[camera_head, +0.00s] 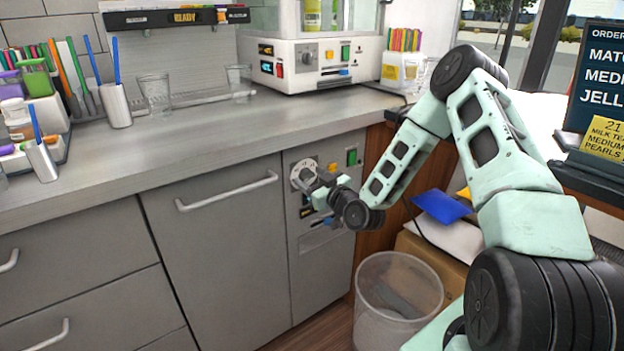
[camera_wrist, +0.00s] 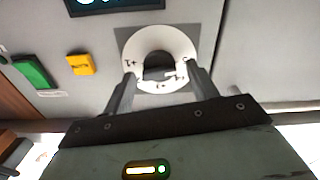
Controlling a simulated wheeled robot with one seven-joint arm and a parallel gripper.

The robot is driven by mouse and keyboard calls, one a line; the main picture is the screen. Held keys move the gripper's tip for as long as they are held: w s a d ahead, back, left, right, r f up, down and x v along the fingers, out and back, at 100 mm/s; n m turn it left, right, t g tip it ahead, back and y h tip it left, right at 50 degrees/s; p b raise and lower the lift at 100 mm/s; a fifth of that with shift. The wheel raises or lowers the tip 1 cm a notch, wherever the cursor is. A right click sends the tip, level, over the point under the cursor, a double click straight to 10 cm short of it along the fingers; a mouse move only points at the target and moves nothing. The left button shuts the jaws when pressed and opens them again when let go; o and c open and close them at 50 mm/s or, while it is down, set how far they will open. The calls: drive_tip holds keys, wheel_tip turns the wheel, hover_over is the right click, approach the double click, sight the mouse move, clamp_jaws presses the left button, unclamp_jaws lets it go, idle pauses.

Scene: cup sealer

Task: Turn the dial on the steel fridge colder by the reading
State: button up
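The steel fridge (camera_head: 315,270) has a control panel below the counter's right end. Its round white dial (camera_head: 301,172) is partly hidden by my gripper (camera_head: 314,184) in the head view. In the wrist view the dial (camera_wrist: 157,42) has printed marks around a dark centre knob (camera_wrist: 158,70). My gripper (camera_wrist: 160,74) is open, its fingers on either side of the knob with visible gaps; I cannot tell how deep they reach. A dark reading display (camera_wrist: 112,4) is cut off at the top of the wrist view, and its digits are unreadable.
A green switch (camera_head: 351,157) and a yellow button (camera_head: 332,168) sit beside the dial. A grey cabinet door (camera_head: 215,250) is left of the fridge. A bin (camera_head: 398,300) stands at lower right. The sealer (camera_head: 310,65) and glasses stand on the counter (camera_head: 190,140).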

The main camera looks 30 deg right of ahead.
drive_tip(key=c, duration=0.9)
drive_tip(key=shift+m, duration=0.4)
drive_tip(key=m, duration=0.4)
drive_tip(key=shift+d+m, duration=0.1)
drive_tip(key=shift+m, duration=0.2)
drive_tip(key=m, duration=0.4)
drive_tip(key=shift+d, duration=0.1)
drive_tip(key=shift+m, duration=0.3)
drive_tip(key=o, duration=1)
